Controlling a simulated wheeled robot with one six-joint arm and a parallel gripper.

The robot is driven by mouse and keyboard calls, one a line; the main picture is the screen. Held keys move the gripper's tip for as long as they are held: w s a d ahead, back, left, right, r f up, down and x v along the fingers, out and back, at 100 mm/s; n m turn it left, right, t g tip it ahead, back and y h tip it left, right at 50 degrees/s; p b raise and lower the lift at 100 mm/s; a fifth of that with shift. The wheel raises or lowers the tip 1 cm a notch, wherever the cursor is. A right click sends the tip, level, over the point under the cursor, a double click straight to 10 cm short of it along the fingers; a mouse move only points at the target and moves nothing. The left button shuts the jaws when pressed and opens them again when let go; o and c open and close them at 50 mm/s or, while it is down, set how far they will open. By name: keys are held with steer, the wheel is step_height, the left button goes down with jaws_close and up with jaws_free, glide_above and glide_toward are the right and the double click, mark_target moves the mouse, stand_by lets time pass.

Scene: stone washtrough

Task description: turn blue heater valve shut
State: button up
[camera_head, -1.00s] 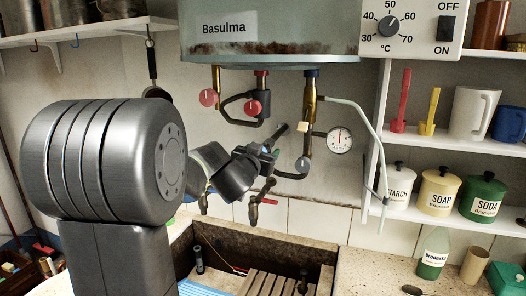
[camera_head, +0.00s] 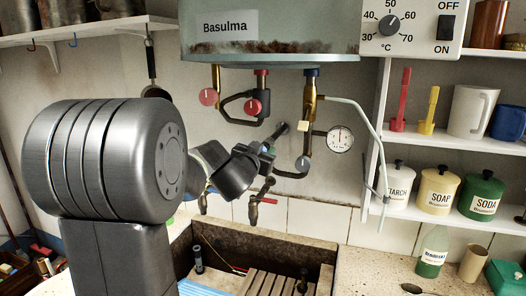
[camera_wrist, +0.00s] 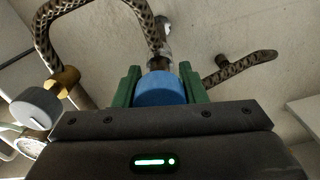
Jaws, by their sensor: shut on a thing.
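The blue valve knob (camera_wrist: 160,91) sits between the two green fingers of my gripper (camera_wrist: 159,78) in the wrist view. The gripper is shut on it, with a finger against each side. Behind the knob a metal stem joins a braided pipe. In the head view my gripper (camera_head: 269,149) is at the pipework below the heater (camera_head: 290,30), left of the grey round knob (camera_head: 302,163). There my arm and fingers mostly hide the blue knob, and its turn angle cannot be told.
Two red valve knobs (camera_head: 209,97) hang under the heater to the left. A pressure gauge (camera_head: 340,139) is close on the right. A red-handled tap (camera_head: 264,198) is just below my gripper, above the stone trough (camera_head: 321,258). Shelves (camera_head: 430,142) stand at the right.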

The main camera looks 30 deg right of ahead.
steer(key=m+b, duration=0.1)
steer(key=m, duration=0.2)
steer(key=shift+f+m, duration=0.1)
steer(key=shift+m, duration=0.3)
steer(key=m+b, duration=0.1)
steer(key=m, duration=0.3)
steer(key=shift+m, duration=0.3)
steer(key=m+b, duration=0.1)
steer(key=m, duration=0.3)
steer(key=shift+m, duration=0.3)
steer(key=shift+m+b, duration=0.65)
steer(key=shift+m, duration=1.35)
steer(key=o, duration=1)
steer(key=v, duration=1.3)
steer(key=shift+s+a, duration=0.15)
steer(key=shift+a, duration=0.15)
